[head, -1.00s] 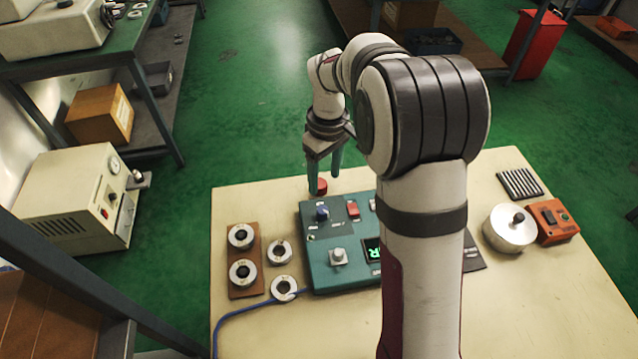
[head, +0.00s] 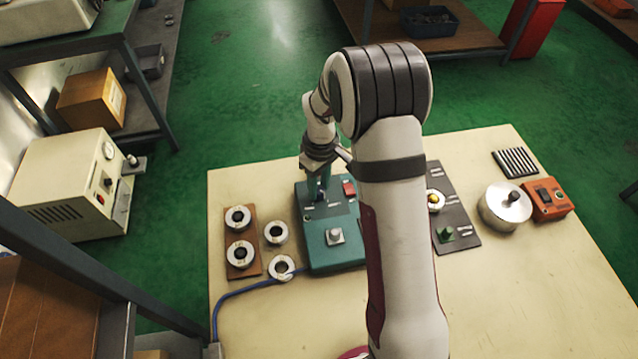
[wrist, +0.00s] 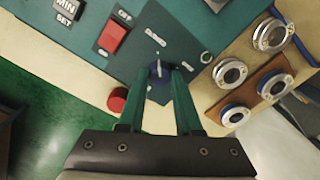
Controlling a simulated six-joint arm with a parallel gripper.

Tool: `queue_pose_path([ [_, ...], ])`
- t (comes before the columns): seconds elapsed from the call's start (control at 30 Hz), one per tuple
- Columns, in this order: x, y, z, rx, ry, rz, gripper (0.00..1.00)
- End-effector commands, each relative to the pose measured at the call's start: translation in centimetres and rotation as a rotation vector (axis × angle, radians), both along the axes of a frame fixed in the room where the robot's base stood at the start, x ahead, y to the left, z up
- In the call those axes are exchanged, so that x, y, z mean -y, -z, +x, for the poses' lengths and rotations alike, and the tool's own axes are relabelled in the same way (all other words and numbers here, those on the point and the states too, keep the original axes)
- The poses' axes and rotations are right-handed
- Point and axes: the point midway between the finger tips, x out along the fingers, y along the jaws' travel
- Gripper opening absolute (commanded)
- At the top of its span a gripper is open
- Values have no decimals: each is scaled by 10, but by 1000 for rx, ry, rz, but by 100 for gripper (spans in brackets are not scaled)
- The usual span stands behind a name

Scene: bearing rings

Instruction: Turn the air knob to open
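The teal control box (head: 335,255) stands on the table, with a dark blue knob at its far left corner. In the wrist view the blue knob (wrist: 160,92) sits between my two green fingertips. A pale pointer line shows at its top, toward small lettering I cannot read. My gripper (head: 319,193) points down at that corner and mostly hides the knob in the head view. In the wrist view my gripper (wrist: 160,74) has one finger on each side of the knob; whether both press on it, I cannot tell.
Metal rings (head: 276,232) and a brown ring board (head: 254,259) lie left of the box. A blue hose (head: 240,297) runs along the front.

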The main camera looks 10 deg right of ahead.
Motion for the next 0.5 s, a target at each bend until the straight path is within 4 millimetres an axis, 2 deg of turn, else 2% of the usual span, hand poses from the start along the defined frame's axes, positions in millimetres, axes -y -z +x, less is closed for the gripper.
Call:
queue_pose_path([
  [0.03,0,0,0,0,0,0,17],
  [0.13,0,0,0,0,0,0,0],
  [0.5,0,0,0,-1,28,0,0],
])
